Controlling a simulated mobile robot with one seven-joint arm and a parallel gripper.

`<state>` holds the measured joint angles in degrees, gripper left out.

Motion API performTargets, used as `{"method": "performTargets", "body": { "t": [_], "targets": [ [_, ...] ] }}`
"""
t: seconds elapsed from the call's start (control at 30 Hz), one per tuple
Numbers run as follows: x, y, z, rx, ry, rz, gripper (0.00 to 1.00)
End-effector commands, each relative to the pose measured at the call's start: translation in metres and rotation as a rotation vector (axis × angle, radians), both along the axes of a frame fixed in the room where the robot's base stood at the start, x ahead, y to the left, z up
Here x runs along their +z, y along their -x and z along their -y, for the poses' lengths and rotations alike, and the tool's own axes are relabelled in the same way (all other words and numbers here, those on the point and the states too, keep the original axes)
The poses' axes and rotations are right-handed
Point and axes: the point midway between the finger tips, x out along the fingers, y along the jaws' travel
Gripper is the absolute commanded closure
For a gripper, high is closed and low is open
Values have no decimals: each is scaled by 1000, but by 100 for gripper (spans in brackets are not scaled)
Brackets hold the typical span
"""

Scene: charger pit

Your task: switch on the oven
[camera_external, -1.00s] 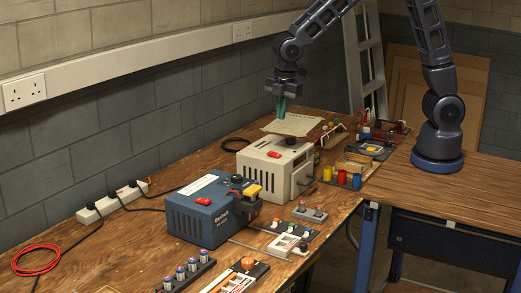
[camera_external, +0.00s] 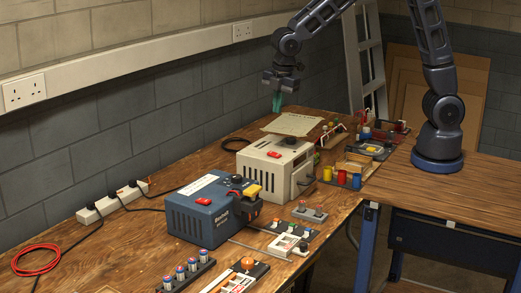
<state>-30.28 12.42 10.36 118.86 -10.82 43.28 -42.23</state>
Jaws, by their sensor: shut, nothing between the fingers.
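A cream metal box (camera_external: 262,177) stands mid-bench, with side vents, a red rocker switch on top, a dark knob and a handle-like part on its right face. It may be the oven; I cannot read a label. A blue box (camera_external: 196,224) with a red switch, a dark knob and a yellow part stands nearer the camera. My gripper (camera_external: 277,104), with teal fingers, is shut and empty. It points down in the air above and behind the cream box, touching nothing. The switch positions are too small to tell.
A paper sheet (camera_external: 292,125) lies behind the cream box. Small switch panels (camera_external: 288,236), coloured pots (camera_external: 342,179) and other parts crowd the bench's right edge. A white power strip (camera_external: 112,204) and a coiled red cable (camera_external: 36,260) lie by the wall. The left bench is mostly clear.

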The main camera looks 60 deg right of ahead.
Motion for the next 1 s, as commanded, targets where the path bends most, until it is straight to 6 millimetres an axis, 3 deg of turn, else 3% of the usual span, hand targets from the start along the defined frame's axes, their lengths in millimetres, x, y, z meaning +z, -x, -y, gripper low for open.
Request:
{"method": "performTargets", "body": {
  "t": [0.17, 0.7, 1.0],
  "targets": [
    [-11, -1, 0, 0, 1, -2, 100],
    [-102, -13, 0, 1, 2, -3, 100],
    [-134, -18, 0, 0, 1, -2, 100]
  ]
}}
